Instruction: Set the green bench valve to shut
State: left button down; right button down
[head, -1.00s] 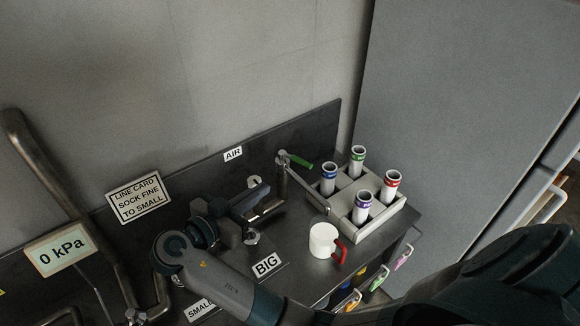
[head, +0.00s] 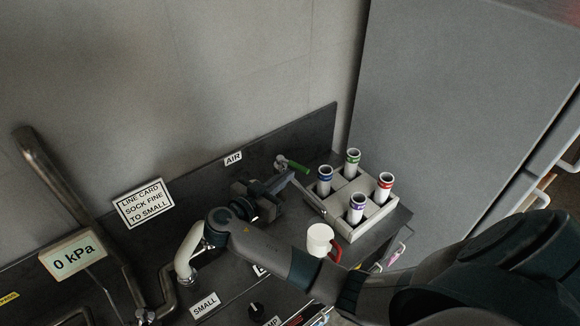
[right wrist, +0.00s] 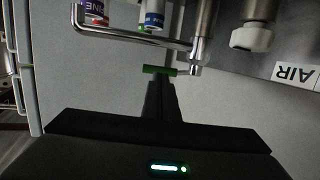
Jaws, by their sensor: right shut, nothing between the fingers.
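The green bench valve's lever (head: 294,165) sticks out to the right from the top of a metal pipe by the back panel, next to the AIR label. It also shows in the right wrist view (right wrist: 160,70), as a short green bar on a metal stem. My right gripper (head: 287,178) is shut and empty, with its fingertips close to the lever on the near side. In the right wrist view the closed fingers (right wrist: 158,82) point at the green bar; I cannot tell whether they touch it. My left gripper is not in view.
A grey rack (head: 374,224) with several colour-banded tubes stands right of the valve, a metal spout beside it. A white mug (head: 319,240) with a red handle stands in front. A 0 kPa display (head: 73,255) and a cream bent piece (head: 188,250) are at left.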

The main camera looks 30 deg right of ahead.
aim_at(299, 167)
jog(key=shift+p+x, duration=0.45)
jog(key=shift+x, duration=0.45)
jog(key=shift+w+d+f, duration=0.1)
jog(key=shift+w+d, duration=0.05)
jog(key=shift+d, duration=0.2)
